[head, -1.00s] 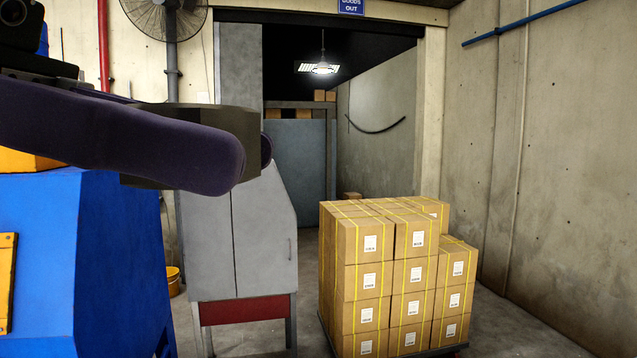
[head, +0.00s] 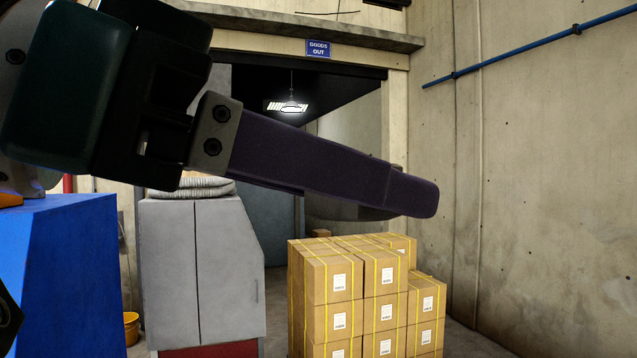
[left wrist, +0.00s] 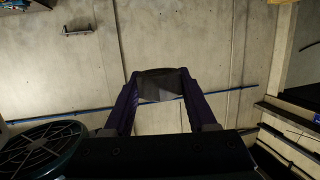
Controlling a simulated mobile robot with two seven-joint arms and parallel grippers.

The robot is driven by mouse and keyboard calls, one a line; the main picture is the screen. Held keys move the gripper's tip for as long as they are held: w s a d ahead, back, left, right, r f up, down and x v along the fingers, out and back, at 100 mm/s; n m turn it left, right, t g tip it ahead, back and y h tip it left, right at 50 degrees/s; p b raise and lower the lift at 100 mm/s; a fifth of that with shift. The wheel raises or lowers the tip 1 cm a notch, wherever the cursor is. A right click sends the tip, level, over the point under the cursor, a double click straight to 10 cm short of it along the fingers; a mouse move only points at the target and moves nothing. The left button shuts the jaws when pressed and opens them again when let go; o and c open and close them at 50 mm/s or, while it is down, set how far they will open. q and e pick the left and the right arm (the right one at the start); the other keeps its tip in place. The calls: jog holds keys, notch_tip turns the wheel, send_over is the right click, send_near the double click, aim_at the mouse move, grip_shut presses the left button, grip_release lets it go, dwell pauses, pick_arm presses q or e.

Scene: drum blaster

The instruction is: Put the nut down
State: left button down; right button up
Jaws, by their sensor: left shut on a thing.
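My left gripper (head: 405,195) reaches across the head view from the left, in the air. One long dark purple finger faces the camera and hides most of the other. In the left wrist view both fingers are shut on the nut (left wrist: 158,86), a dark grey block between their tips. In the head view only a dark edge of the nut (head: 345,209) shows below and behind the finger. The nut is held clear of any surface I can see. My right gripper is not in view.
A stack of strapped cardboard boxes (head: 340,290) stands beyond the gripper. A grey cabinet (head: 198,265) with something coiled on top is left of it, and a blue machine (head: 70,275) is at far left. A concrete wall (head: 540,170) closes the right side.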

pick_arm(q)
jog(key=shift+w+d, duration=0.1)
jog(key=shift+d, duration=0.05)
jog(key=s+a+f, duration=0.2)
jog(key=a+f, duration=0.2)
jog(key=a, duration=0.4)
jog(key=s+a+f, duration=0.2)
jog(key=a+f, duration=0.2)
jog(key=a, duration=0.5)
jog(key=shift+s+f, duration=0.15)
jog(key=shift+f, duration=0.15)
